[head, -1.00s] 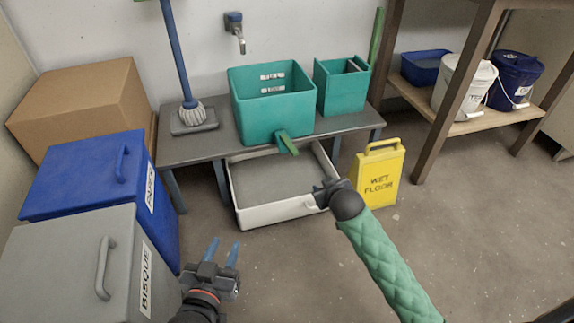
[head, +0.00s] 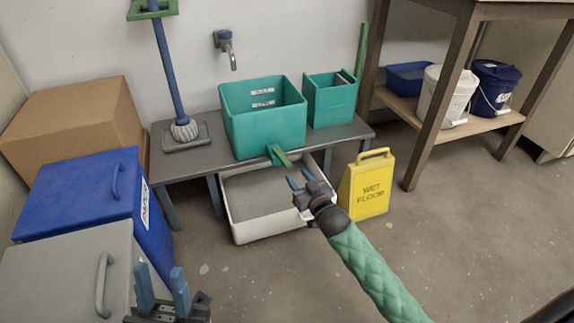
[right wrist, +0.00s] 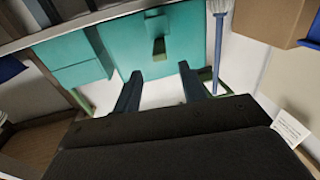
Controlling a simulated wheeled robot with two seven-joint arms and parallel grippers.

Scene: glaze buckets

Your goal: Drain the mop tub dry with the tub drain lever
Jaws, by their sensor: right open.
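The mop tub is a large teal box (head: 264,130) on a low grey bench, with two small white labels inside. I cannot tell how much water it holds. Its green drain lever (head: 281,158) sticks out low at the front, above a white-rimmed catch basin (head: 262,233). My right gripper (head: 298,180) is open and empty, just below and right of the lever, apart from it. In the right wrist view the tub (right wrist: 130,48) and lever (right wrist: 158,47) show ahead of the open fingers (right wrist: 160,88). My left gripper (head: 162,285) is open and empty at the bottom left.
A smaller teal bin (head: 333,100) stands beside the tub. A yellow wet-floor sign (head: 367,187) stands right of the basin. A mop (head: 172,80) stands at the bench's left. Blue (head: 80,195) and grey (head: 70,270) lidded bins fill the left. The middle floor is clear.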

